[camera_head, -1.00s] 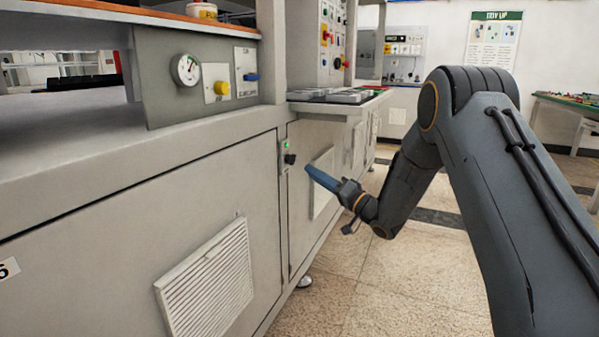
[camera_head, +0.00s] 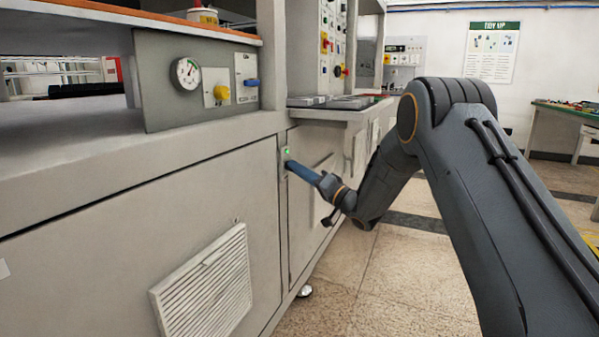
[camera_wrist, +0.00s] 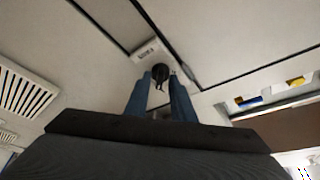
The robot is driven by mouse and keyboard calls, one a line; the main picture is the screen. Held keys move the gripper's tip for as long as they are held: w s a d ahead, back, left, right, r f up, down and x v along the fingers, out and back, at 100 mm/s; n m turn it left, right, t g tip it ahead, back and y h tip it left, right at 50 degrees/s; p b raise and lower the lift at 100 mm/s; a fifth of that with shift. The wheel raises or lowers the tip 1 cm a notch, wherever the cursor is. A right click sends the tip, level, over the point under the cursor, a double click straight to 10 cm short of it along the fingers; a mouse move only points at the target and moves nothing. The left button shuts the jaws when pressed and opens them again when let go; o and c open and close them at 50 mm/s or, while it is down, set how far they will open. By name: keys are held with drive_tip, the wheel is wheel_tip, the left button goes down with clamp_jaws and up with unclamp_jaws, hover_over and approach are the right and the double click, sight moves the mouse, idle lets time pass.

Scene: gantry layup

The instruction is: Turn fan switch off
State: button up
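The fan switch is a black rotary knob (camera_wrist: 160,72) on a small pale plate (camera_wrist: 146,50) on the cabinet front. In the head view the switch plate (camera_head: 285,156) has a lit green lamp; the knob is hidden there behind my finger tips. My gripper (camera_head: 291,168) is at the plate, reaching in from the right. In the wrist view my gripper (camera_wrist: 161,76) has its two blue fingers apart, one on each side of the knob. The gap is narrow, and whether the fingers touch the knob cannot be made out.
A grey panel with a gauge (camera_head: 186,73), a yellow knob (camera_head: 221,92) and a blue handle (camera_head: 251,81) is above left. A louvred vent (camera_head: 205,285) is low on the cabinet. A ledge (camera_head: 335,113) juts out above the switch. Floor to the right is clear.

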drive_tip(key=shift+n, duration=0.3)
clamp_jaws()
drive_tip(key=shift+w+d+n+g+y+b, duration=0.2)
drive_tip(key=shift+n+g+y+b, duration=0.95)
drive_tip(key=shift+n, duration=2.95)
drive_tip(key=shift+w+a+n+g+y+b, duration=0.1)
drive_tip(key=shift+w+n+g+y+b, duration=0.15)
drive_tip(key=shift+n+g+b, duration=2.85)
drive_tip(key=shift+w+d+n+g+y+p, duration=0.25)
drive_tip(key=shift+n+g+y, duration=0.7)
drive_tip(key=shift+n, duration=4.15)
drive_tip(key=shift+a+n+g+h, duration=0.1)
drive_tip(key=shift+n+g+h, duration=0.2)
drive_tip(key=shift+g+h, duration=0.2)
drive_tip(key=o, duration=0.6)
unclamp_jaws()
drive_tip(key=shift+a, duration=0.1)
drive_tip(key=shift+o, duration=0.2)
drive_tip(key=shift+d, duration=0.25)
